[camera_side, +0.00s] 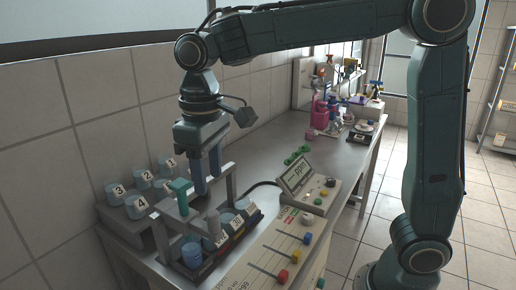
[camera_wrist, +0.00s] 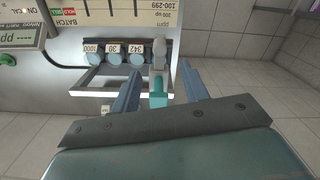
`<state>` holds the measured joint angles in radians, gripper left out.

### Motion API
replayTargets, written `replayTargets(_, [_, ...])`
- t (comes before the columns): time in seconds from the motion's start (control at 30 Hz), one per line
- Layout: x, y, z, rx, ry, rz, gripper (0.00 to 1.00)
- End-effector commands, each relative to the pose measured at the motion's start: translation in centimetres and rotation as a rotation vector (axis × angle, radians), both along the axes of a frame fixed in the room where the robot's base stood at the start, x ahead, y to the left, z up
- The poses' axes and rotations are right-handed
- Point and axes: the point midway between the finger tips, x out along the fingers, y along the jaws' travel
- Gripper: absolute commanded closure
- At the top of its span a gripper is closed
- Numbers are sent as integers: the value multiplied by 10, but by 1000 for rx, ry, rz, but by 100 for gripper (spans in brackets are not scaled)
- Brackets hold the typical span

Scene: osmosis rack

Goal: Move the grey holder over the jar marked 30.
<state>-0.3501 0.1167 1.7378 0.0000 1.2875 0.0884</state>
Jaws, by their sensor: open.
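My gripper (camera_side: 208,184) points down above the rack, open and empty. In the wrist view the fingers (camera_wrist: 160,70) lie either side of the holder, with gaps. The jar marked 30 (camera_wrist: 114,47) stands between jars marked 1000 (camera_wrist: 93,46) and 342 (camera_wrist: 136,47). It also shows in the side view (camera_side: 237,222).
A near blue jar (camera_side: 192,255) stands at the rack's near end. Jars numbered 1 to 4 (camera_side: 140,207) stand on a step behind. A slider panel (camera_side: 270,250) and a ppm meter (camera_side: 300,175) lie right. The bench (camera_side: 255,165) beyond has free room.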

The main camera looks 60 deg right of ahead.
Motion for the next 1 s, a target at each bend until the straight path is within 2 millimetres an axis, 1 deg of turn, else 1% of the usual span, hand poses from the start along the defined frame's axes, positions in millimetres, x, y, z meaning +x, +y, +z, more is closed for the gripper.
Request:
replayTargets(0.03, [-1,0,-9,-1,5,0,55])
replayTargets(0.4, [0,0,-65,-1,3,0,55])
replayTargets(0.6, [0,0,-88,-1,3,0,55])
replayTargets(0.8, [0,0,-99,0,0,0,55])
replayTargets(1.0, [0,0,-101,0,-1,0,55])
